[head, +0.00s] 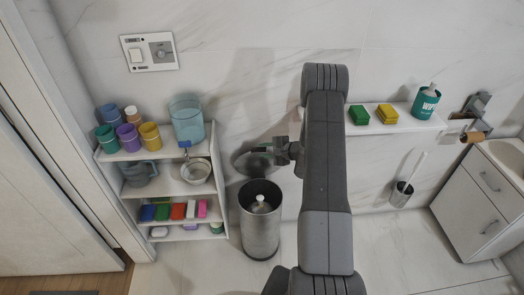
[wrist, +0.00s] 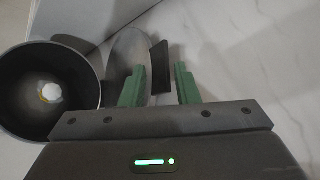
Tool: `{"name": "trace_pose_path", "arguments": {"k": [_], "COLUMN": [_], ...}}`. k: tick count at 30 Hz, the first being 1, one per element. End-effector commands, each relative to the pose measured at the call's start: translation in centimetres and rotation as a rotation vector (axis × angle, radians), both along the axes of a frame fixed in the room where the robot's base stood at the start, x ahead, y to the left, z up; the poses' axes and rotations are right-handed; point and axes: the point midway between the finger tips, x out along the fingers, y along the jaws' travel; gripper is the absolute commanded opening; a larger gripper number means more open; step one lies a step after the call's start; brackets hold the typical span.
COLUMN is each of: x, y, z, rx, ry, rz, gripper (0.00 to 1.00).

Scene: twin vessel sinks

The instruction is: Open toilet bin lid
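The toilet bin (head: 260,228) is a grey metal cylinder on the floor beside the shelf. Its top is uncovered, and a white object shows inside. In the wrist view the bin's dark open mouth (wrist: 50,92) is at the left. The round grey lid (head: 246,163) stands raised behind the bin mouth, partly hidden by my gripper. In the wrist view the lid (wrist: 125,55) is seen nearly edge-on, with a dark flat tab (wrist: 160,66) beside it. My gripper (head: 262,150) is at the lid. Its green fingers (wrist: 160,84) are apart, with the tab in the gap between them.
A white shelf (head: 172,158) with cups, a blue container, bowl and coloured blocks stands left of the bin. A toilet brush (head: 402,190) hangs below. Floor right of the bin is clear.

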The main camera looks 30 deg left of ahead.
Motion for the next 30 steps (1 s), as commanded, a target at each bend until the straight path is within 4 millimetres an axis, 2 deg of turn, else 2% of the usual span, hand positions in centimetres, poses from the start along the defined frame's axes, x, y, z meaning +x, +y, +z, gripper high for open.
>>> {"name": "trace_pose_path", "arguments": {"k": [1,6,12,23,30], "x": [0.0,-0.3,-0.5,-0.5,-0.3], "y": [-1.0,-3.5,-4.9,-4.7,-2.2], "z": [0.4,1.6,2.2,2.2,1.0], "rx": [0.000,0.000,0.000,0.000,0.000], "ry": [0.000,0.000,0.001,0.001,0.000], "rz": [-0.005,-0.004,-0.003,-0.001,0.002], "gripper": [0.28,0.28,0.28,0.28,0.28]}}
